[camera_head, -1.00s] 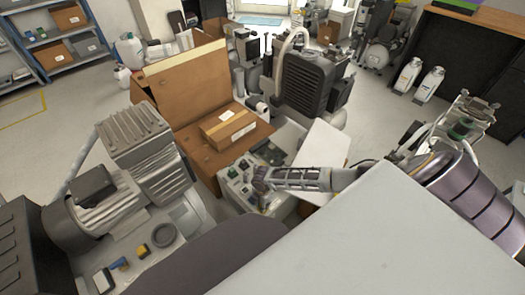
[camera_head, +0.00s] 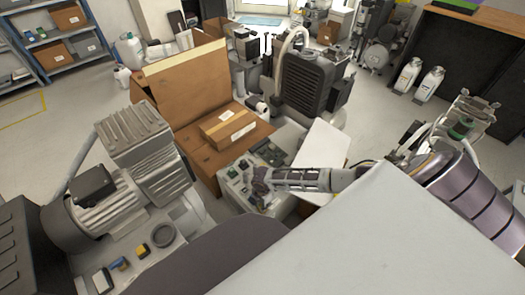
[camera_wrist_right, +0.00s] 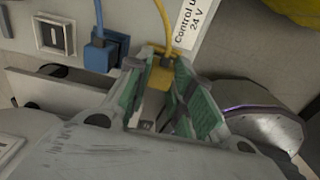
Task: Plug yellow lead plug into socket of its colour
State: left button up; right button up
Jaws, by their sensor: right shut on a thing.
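In the right wrist view a yellow plug (camera_wrist_right: 160,74) with a yellow lead sits between the green-padded fingers of my right gripper (camera_wrist_right: 158,92), which is shut on it. The plug is by the edge of a light panel; whether it is in a socket is hidden by the fingers. In the head view my right gripper (camera_head: 256,184) is at the control panel (camera_head: 237,174), whose small details are too blurred to read. My left gripper is in neither view.
A blue plug (camera_wrist_right: 98,54) with a blue lead is close left of the yellow plug. A cardboard box (camera_head: 228,126) is behind the panel; a grey compressor (camera_head: 145,150) is at left.

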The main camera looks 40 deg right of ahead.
jog(key=shift+f, duration=0.1)
jog(key=o, duration=1.2)
jog(key=shift+o, duration=0.2)
jog(key=shift+r+p, duration=3.55)
jog(key=shift+p, duration=0.1)
jog(key=shift+w+m+p, duration=0.1)
jog(key=shift+m+p, duration=0.2)
jog(key=shift+p, duration=0.2)
